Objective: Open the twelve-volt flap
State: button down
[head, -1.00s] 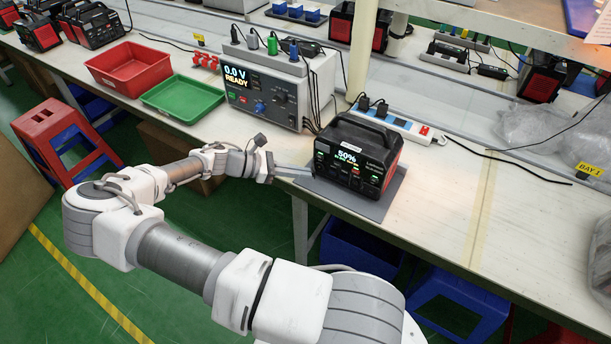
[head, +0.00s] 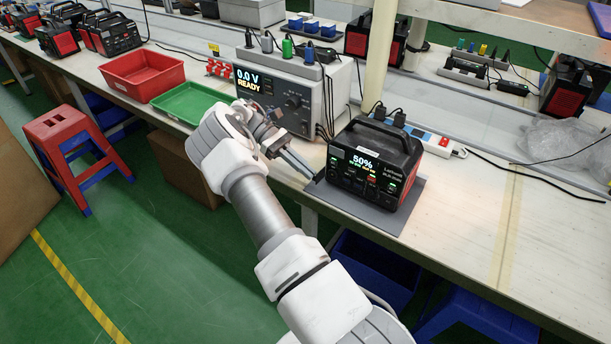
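The black and red power station (head: 398,147) stands upright on a grey mat (head: 410,208) near the bench's front edge. Contact with the station cannot be told. The fingers overlap in this view, so their opening is unclear. I see nothing held.
A grey tester (head: 322,85) reading 0.0 V READY stands behind my gripper, with cables on top. A green tray (head: 185,102) and a red tray (head: 140,72) lie to the left. A power strip (head: 437,143) runs behind the station. The bench (head: 480,200) is clear to the right.

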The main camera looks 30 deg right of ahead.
jog(key=shift+w+f, duration=0.1)
jog(key=shift+f, duration=0.05)
dwell(0.4)
jog(key=c, duration=1)
grip_release()
